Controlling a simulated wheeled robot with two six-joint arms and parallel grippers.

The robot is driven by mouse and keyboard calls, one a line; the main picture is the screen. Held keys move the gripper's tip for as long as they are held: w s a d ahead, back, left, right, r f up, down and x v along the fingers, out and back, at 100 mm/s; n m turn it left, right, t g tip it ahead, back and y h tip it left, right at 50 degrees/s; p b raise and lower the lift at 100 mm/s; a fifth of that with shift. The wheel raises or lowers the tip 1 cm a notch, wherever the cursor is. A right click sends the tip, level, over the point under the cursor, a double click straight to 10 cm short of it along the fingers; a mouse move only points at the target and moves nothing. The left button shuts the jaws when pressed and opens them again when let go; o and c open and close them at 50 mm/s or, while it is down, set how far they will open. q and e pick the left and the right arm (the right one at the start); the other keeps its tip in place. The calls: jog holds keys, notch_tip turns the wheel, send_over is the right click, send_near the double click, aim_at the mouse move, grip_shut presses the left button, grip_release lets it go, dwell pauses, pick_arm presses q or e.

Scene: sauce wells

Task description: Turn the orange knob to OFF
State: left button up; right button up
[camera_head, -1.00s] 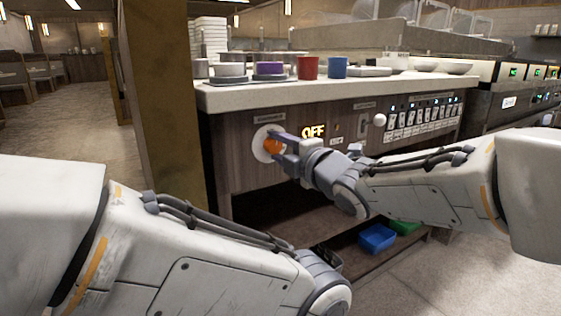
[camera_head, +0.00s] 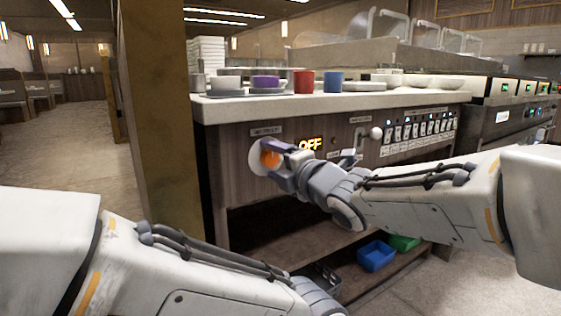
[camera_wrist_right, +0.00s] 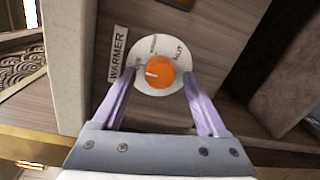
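The orange knob (camera_head: 270,158) sits on a round white dial on the counter's wooden front. In the right wrist view the knob (camera_wrist_right: 163,72) has a white pointer mark facing left, on the white dial plate (camera_wrist_right: 150,47) beside a WARMER label (camera_wrist_right: 118,54). My right gripper (camera_wrist_right: 162,80) has one purple finger on each side of the knob, with gaps showing between fingers and knob, so it looks open. In the head view the right gripper (camera_head: 277,160) is at the knob.
A white lever ball (camera_head: 376,133) and a row of switches (camera_head: 418,132) are farther right on the panel. Cups and plates stand on the countertop (camera_head: 225,108) above. Blue (camera_head: 376,256) and green (camera_head: 404,243) bins sit on the low shelf. A brown post (camera_head: 160,120) stands left.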

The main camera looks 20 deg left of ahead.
jog(key=shift+w+d, duration=0.1)
jog(key=shift+d, duration=0.05)
jog(key=shift+s+d+r, duration=0.2)
jog(key=shift+s+d, duration=0.1)
jog(key=shift+d, duration=0.1)
jog(key=p+v, duration=0.3)
jog(key=v, duration=0.6)
jog(key=shift+s, duration=0.25)
jog(key=shift+d+f, duration=0.1)
